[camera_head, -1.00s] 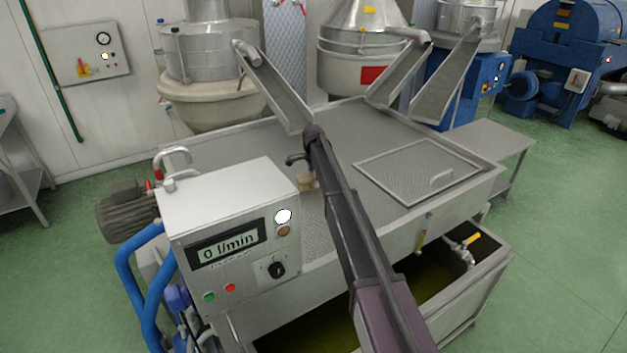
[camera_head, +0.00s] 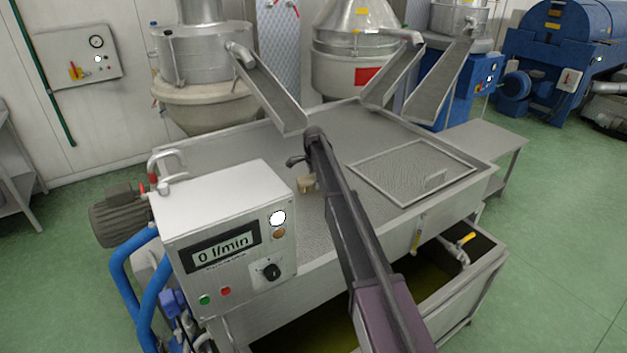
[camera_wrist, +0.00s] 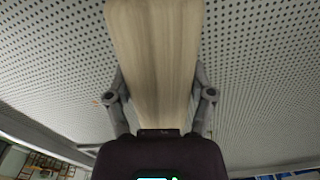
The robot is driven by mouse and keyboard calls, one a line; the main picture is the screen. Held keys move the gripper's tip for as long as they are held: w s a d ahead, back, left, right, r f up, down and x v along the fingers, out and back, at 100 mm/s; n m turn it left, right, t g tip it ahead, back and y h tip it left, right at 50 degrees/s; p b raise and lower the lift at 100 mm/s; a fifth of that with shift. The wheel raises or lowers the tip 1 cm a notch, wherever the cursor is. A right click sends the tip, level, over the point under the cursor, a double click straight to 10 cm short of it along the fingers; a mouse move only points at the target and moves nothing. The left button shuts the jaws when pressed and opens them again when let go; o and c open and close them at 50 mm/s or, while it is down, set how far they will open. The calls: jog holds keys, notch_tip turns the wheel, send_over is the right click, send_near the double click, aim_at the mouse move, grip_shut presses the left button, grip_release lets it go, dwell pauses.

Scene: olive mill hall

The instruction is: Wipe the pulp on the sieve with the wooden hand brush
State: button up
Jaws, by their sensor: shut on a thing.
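The wooden hand brush (camera_wrist: 155,55) fills the middle of the wrist view as a pale, grained wooden block. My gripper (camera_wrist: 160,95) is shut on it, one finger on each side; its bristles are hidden. In the head view the brush (camera_head: 306,184) shows as a small tan block just beside my dark arm, low over the sieve. The sieve (camera_head: 345,140) is a grey perforated sheet in the steel tank, and its holes also show around the brush in the wrist view (camera_wrist: 255,70). I cannot make out any pulp for certain; it may be hidden under the brush or arm.
The control box (camera_head: 235,235) reading "0 l/min" stands close to the left of the brush. Steel chutes (camera_head: 270,95) reach over the tank's back edge. A framed mesh panel (camera_head: 412,172) with a handle lies at the right. The sieve's middle back is open.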

jog(key=shift+s+d, duration=0.65)
jog(key=shift+s, duration=0.3)
jog(key=shift+s, duration=0.1)
jog(key=shift+s+d, duration=0.5)
jog(key=shift+s, duration=0.2)
jog(key=shift+s+d, duration=0.45)
jog(key=shift+s, duration=0.25)
jog(key=shift+s, duration=0.1)
jog(key=shift+s+d, duration=0.95)
jog(key=shift+s, duration=0.3)
jog(key=shift+s, duration=0.1)
jog(key=shift+s+d+f, duration=0.1)
jog(key=shift+s+d, duration=0.4)
jog(key=shift+s, duration=0.2)
jog(key=shift+s+d, duration=0.45)
jog(key=shift+s, duration=0.25)
jog(key=shift+w+d, duration=0.1)
jog(key=shift+w+d, duration=0.65)
jog(key=shift+d, duration=0.2)
